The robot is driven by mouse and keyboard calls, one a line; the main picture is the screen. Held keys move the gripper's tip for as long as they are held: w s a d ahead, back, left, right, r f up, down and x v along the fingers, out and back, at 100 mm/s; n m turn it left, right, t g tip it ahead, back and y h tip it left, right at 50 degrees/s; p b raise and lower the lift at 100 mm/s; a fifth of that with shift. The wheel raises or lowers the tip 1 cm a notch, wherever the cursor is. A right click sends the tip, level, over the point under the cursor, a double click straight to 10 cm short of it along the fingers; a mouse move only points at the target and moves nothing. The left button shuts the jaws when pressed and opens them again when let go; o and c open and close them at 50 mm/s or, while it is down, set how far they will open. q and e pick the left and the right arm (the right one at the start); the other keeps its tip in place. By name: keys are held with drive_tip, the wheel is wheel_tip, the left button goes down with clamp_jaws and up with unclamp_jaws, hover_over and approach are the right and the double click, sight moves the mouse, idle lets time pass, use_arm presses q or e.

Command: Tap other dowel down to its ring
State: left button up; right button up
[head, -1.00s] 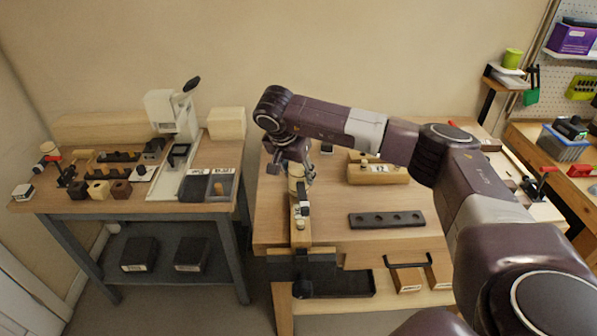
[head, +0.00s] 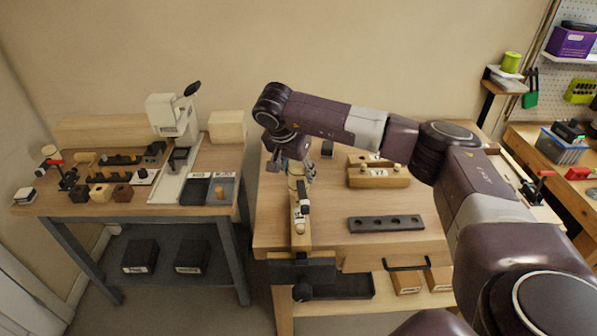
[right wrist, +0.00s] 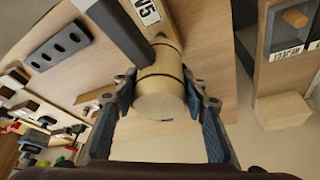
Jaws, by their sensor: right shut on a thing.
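My right gripper (head: 292,162) is over the left part of the middle bench. It is shut on a pale wooden cylindrical tool, apparently a mallet (right wrist: 162,98), whose round end faces the right wrist camera. A wooden bar (head: 299,242) lies in line below the gripper, held at the vise (head: 300,268) on the bench's front edge. A light dowel (head: 300,227) stands near the bar's front end. Whether the tool touches the other dowel is hidden by the gripper, and the ring marks cannot be made out. My left gripper is not in view.
A dark strip with holes (head: 386,223) and a wooden block with a label (head: 378,178) lie to the right on the bench. A second bench with a press (head: 172,115) and bins stands at left.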

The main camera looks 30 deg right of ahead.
wheel_tip(320, 180, down, 2)
drive_tip(key=shift+f+b, duration=0.25)
drive_tip(key=shift+b, duration=0.55)
drive_tip(key=shift+r+p, duration=0.85)
drive_tip(key=shift+r, duration=0.2)
drive_tip(key=shift+r, duration=0.1)
wheel_tip(320, 180, up, 5)
drive_tip(key=p, duration=0.3)
drive_tip(key=shift+a, duration=0.1)
